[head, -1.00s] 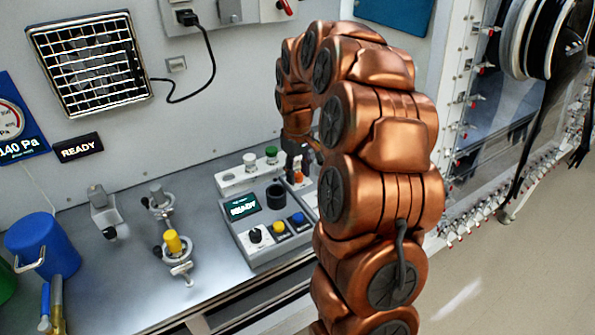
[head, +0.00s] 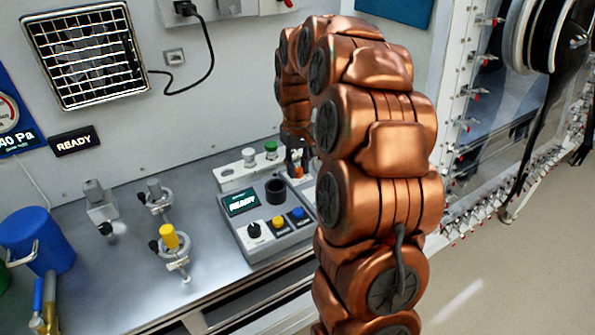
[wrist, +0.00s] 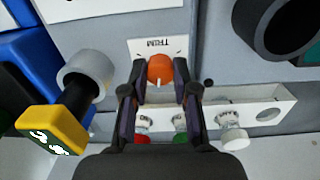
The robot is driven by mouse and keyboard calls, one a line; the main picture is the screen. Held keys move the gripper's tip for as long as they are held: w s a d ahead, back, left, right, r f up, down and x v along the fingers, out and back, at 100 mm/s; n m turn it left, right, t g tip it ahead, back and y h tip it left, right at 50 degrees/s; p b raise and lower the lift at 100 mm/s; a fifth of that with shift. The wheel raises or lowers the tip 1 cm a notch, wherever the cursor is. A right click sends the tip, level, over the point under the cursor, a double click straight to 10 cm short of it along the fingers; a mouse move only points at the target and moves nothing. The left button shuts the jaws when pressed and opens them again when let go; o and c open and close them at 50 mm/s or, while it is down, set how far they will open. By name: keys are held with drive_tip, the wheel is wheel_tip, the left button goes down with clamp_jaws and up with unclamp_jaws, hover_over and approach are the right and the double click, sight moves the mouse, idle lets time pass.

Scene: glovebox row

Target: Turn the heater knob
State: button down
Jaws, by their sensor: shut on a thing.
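An orange knob (wrist: 160,69) with a white pointer mark toward the bottom of the picture sits below a white TRIM label (wrist: 157,46) in the wrist view. In the head view my gripper (head: 296,160) is small and partly hidden by my arm, behind the black well (head: 275,190). No heater label is readable.
A white rack (wrist: 262,113) with several capped vials lies close to my fingers. A yellow-capped part (wrist: 52,128) stands at the left of the wrist view. Yellow-topped clamp hardware (head: 171,240) and a blue canister (head: 38,241) stand on the metal bench (head: 130,275).

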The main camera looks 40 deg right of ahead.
sight(297, 168)
drive_tip(key=m+b, duration=0.3)
drive_tip(key=m, duration=0.2)
drive_tip(key=shift+f+m+b, duration=0.15)
drive_tip(key=shift+m+b, duration=0.15)
drive_tip(key=shift+b, duration=0.1)
drive_tip(key=shift+m+b, duration=0.7)
drive_tip(key=shift+m, duration=1.1)
drive_tip(key=shift+r, duration=0.2)
drive_tip(key=c, duration=0.9)
unclamp_jaws()
wheel_tip(297, 168, up, 12)
drive_tip(key=shift+w+f, duration=0.1)
